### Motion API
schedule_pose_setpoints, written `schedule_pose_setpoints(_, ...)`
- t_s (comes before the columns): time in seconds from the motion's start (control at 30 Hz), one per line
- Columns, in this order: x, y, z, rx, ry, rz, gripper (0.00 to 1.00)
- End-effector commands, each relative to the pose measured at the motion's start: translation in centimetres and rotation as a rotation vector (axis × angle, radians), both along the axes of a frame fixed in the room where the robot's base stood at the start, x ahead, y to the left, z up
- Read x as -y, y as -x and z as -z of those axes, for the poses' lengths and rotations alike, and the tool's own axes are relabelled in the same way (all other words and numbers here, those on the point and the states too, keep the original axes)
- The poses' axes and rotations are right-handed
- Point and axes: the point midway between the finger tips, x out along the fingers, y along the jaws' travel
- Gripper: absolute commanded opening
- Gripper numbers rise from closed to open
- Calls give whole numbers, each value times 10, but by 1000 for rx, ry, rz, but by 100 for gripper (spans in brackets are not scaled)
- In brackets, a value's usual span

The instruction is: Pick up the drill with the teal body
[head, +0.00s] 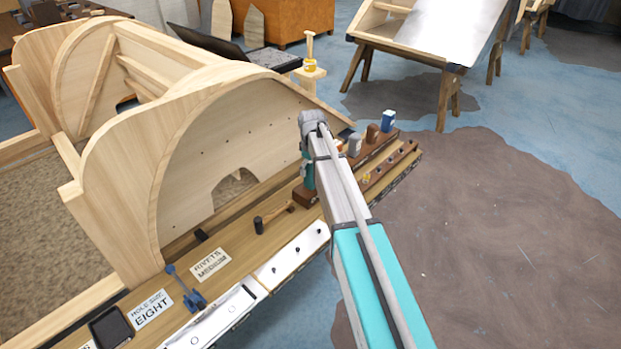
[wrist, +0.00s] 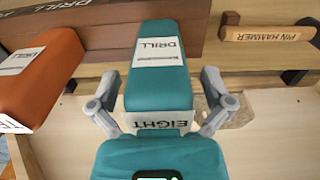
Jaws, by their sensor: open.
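The teal drill (wrist: 158,45) fills the middle of the wrist view, with a white DRILL label and the word EIGHT on a white part of it. My gripper (wrist: 162,105) is open, with one grey finger on each side of the teal body. I cannot tell whether either finger touches it. In the head view, a teal part of the drill (head: 308,172) shows just left of my arm, near the bench's far end. My arm hides the rest of it there, and the fingers do not show clearly.
An orange tool (wrist: 42,75) lies close on the left, and a pin hammer (wrist: 268,33) is at the upper right. In the head view, a curved wooden frame (head: 235,130) rises left of my arm. A black-headed hammer (head: 272,217) lies on the bench. Open floor (head: 500,220) is on the right.

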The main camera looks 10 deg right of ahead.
Motion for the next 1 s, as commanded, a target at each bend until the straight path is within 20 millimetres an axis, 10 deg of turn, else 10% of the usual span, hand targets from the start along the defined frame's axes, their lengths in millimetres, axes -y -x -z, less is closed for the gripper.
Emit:
schedule_pose_setpoints(0.57,0,0,0,0,0,0,100)
schedule_pose_setpoints(1.0,0,0,0,-1,-1,0,18)
